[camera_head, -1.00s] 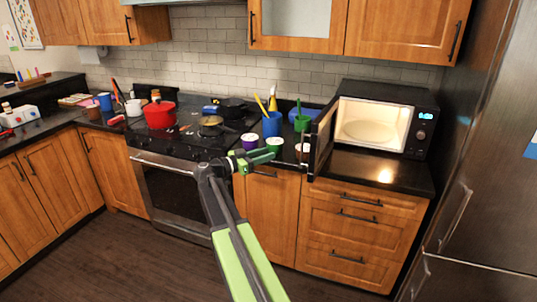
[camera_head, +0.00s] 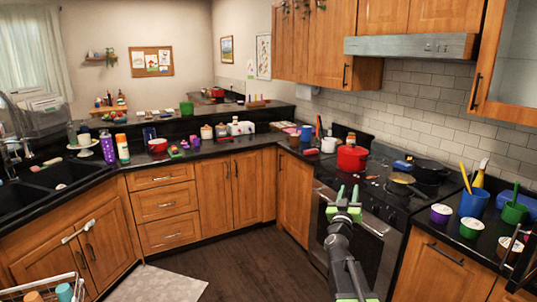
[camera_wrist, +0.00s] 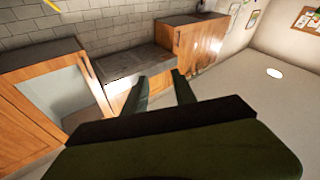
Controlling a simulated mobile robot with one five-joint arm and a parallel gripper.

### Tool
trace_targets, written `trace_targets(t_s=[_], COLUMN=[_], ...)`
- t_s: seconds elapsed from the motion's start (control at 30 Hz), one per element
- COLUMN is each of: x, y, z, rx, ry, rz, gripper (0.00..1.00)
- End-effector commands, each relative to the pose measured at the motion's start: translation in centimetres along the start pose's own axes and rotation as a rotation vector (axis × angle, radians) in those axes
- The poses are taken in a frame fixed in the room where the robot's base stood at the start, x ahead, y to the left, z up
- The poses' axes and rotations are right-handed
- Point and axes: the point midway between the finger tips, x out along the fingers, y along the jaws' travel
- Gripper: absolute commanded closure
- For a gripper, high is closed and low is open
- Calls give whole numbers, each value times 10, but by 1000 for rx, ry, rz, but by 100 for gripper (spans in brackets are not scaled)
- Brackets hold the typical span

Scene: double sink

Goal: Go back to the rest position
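My gripper (camera_head: 348,190) is in the head view in front of the oven (camera_head: 350,225), its green fingers pointing up and apart. It holds nothing. My arm rises from the bottom edge, right of centre. In the wrist view the two fingers of my gripper (camera_wrist: 160,80) stand apart with only the far scene between them. That view looks toward the wall cabinets (camera_wrist: 190,45) and the range hood (camera_wrist: 135,75).
A double sink (camera_head: 45,185) is at the left, above a dish rack (camera_head: 45,288) with cups. A red pot (camera_head: 352,158) and a pan (camera_head: 402,179) sit on the stove. Cups (camera_head: 471,227) stand on the right counter. The floor (camera_head: 250,262) ahead is clear; a rug (camera_head: 155,283) lies left.

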Motion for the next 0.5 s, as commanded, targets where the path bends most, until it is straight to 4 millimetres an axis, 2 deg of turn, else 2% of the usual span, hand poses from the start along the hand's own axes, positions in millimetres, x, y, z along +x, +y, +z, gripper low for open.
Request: trace_targets(t_s=[0.03,0.1,0.17,0.2,0.23,0.3,0.37,0.4,0.5], x=[-19,-48,-81,-107,-127,-176,-219,-246,-308], y=[-39,-91,-127,-144,-153,-162,-155,-144,-107], z=[1,15,35,53,67,103,133,152,185], rx=[-2,-10,-23,-35,-46,-76,-103,-121,-160], ry=[-27,-108,-215,-306,-382,-586,-784,-921,-1250], rz=[-155,-372,-541,-638,-703,-817,-871,-883,-845], gripper=[68,68,68,68,68,68,68,68,68])
